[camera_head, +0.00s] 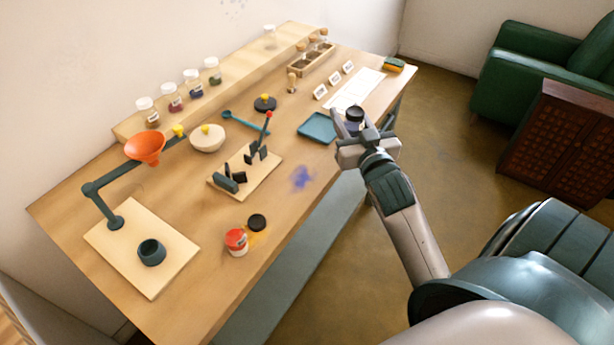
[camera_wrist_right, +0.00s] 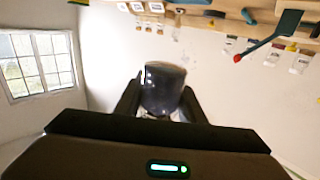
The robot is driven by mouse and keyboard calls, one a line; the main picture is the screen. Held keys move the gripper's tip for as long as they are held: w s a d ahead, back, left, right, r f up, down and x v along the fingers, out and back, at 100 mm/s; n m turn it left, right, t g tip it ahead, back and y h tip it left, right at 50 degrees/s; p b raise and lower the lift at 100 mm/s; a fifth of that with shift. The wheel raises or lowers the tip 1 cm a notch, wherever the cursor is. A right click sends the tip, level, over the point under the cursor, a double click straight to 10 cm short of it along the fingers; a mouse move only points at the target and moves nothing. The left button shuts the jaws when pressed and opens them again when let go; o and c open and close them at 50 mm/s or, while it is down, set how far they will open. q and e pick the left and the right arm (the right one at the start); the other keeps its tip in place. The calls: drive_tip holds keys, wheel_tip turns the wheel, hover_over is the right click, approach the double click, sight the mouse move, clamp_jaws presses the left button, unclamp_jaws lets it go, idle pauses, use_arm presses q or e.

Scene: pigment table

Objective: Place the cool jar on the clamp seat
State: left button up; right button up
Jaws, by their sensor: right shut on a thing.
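My right gripper (camera_head: 362,130) is shut on a dark jar with a black lid (camera_head: 355,113), held above the right front edge of the table. In the right wrist view the jar (camera_wrist_right: 163,88) stands between the two fingers and looks dark blue to black. The clamp (camera_head: 246,170) is a wooden board with dark blocks and a red-tipped lever, left of the gripper on the table. The jar is well apart from the clamp. My left gripper is not in view.
A blue powder stain (camera_head: 301,178) marks the wood. A red jar (camera_head: 236,241) and a black lid (camera_head: 257,222) are in front. An orange funnel (camera_head: 145,147) stands at left. Several jars line the back shelf (camera_head: 235,75).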

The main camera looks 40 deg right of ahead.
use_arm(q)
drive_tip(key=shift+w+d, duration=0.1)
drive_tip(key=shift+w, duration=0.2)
use_arm(e)
drive_tip(key=shift+s+d+r, duration=0.1)
drive_tip(key=shift+s+d, duration=0.05)
drive_tip(key=shift+d, duration=0.55)
